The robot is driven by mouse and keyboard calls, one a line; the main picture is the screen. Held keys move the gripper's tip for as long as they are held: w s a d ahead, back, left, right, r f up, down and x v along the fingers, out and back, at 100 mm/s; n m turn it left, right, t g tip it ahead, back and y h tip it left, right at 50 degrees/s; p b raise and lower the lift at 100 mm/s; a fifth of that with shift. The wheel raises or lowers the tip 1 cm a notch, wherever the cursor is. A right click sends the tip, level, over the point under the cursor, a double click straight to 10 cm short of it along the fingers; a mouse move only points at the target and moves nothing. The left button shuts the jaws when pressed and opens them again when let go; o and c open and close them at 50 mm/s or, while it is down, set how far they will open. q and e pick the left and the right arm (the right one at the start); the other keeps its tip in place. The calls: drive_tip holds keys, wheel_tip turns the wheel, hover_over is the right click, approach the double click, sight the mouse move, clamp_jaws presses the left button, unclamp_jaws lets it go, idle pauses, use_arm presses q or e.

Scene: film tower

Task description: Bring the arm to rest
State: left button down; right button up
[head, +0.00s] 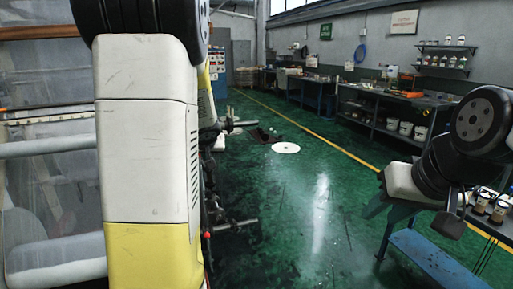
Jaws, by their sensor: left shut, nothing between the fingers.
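My left arm rises large and close on the left of the head view, with a black joint at the top and a white and yellow link below. Its gripper is not visible; the link hides much behind it. My right arm shows at the right edge as a black joint and a white link; I cannot make out its gripper. No object is seen held by either arm.
At the left, close to my left arm, are a pale roller (50,147) and translucent film (62,190). A blue-topped bench (437,262) stands at lower right, with bottles (483,201) nearby. A workbench (385,123) lines the far wall. The green floor (300,215) between is mostly open.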

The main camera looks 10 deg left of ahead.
use_arm(q)
drive_tip(key=s+d+r+m+g+h, duration=0.1)
drive_tip(key=s+d+h, duration=0.1)
drive_tip(key=s+d, duration=0.4)
drive_tip(key=s+d+r+m+h, duration=0.2)
drive_tip(key=s+d, duration=0.4)
drive_tip(key=s, duration=0.6)
drive_tip(key=s+d+r+m+g+h, duration=0.1)
drive_tip(key=s+d+r+h, duration=0.1)
drive_tip(key=s+d, duration=0.4)
drive_tip(key=s, duration=0.3)
drive_tip(key=shift+s+d+m+g, duration=0.2)
drive_tip(key=shift+s+m+g, duration=0.1)
drive_tip(key=shift+s, duration=0.05)
